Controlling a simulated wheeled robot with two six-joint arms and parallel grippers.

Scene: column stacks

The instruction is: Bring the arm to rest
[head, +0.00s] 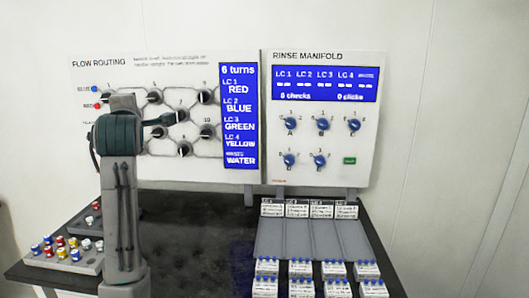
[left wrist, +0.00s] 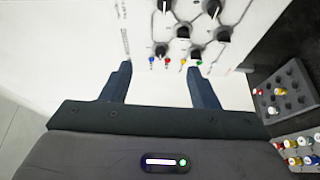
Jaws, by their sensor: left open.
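My left arm rises in the head view in front of the left part of the flow routing panel (head: 215,170). Its gripper (head: 165,121) shows as a dark shape over that panel, pointing right. In the left wrist view the two fingers of my left gripper (left wrist: 158,70) stand wide apart with nothing between them. Beyond them is the white panel face (left wrist: 85,35) with black knobs (left wrist: 183,31) and a row of small coloured plugs (left wrist: 167,61). Whether the fingers touch the panel cannot be told. My right gripper is in neither view.
The rinse manifold panel (head: 325,171) with blue knobs (head: 291,124) stands to the right. A grey rack with coloured caps (head: 72,249) sits at the table's left. Column trays (head: 300,240) with white boxes (head: 371,288) are at right. The dark table (head: 205,240) is clear in the middle.

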